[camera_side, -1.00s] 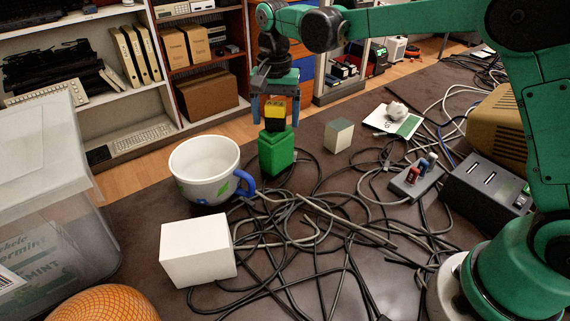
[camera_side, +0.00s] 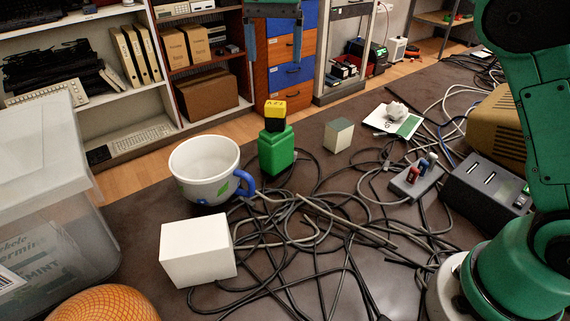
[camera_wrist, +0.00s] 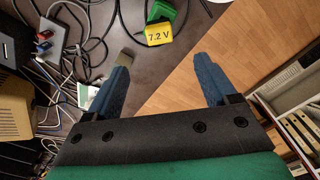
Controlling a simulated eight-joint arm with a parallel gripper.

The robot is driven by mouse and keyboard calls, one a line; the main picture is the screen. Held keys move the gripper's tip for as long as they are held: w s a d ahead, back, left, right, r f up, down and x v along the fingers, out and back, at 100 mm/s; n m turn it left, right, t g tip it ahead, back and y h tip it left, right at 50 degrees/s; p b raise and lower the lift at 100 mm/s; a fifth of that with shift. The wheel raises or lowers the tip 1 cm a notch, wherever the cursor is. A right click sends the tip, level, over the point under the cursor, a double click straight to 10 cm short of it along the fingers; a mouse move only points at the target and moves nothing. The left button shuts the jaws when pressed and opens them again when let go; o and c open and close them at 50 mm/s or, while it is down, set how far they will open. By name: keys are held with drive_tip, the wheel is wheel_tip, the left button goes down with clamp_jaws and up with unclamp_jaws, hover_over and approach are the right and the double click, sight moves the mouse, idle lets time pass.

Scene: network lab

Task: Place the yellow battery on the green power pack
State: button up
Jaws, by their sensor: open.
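The yellow battery (camera_side: 275,108), with a black lower part, stands upright on top of the green power pack (camera_side: 277,151) in the side view. In the wrist view the yellow battery (camera_wrist: 159,34) shows its "7.2 V" label, with part of the green power pack (camera_wrist: 165,10) beyond it. My gripper (camera_wrist: 160,75) is open and empty, its two blue fingers apart and clear of the battery. In the side view it is raised well above the battery, and only part of it (camera_side: 272,50) shows at the top edge.
A white mug (camera_side: 203,168) with a blue handle stands left of the power pack, and a white box (camera_side: 197,250) is in front. A small grey-green block (camera_side: 338,135) stands to the right. Loose cables (camera_side: 300,225) cover the table's middle.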

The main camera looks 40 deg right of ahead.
drive_tip(key=s+d+f+n+t, duration=0.2)
drive_tip(key=s+f+n+t, duration=0.1)
drive_tip(key=s, duration=0.4)
drive_tip(key=s+d+f+n+t, duration=0.2)
drive_tip(key=s+f+n+t, duration=0.2)
drive_tip(key=s+f+n, duration=0.2)
drive_tip(key=s, duration=0.2)
drive_tip(key=shift+s+d, duration=0.3)
drive_tip(key=shift+d, duration=0.05)
drive_tip(key=shift+f, duration=0.1)
idle(0.4)
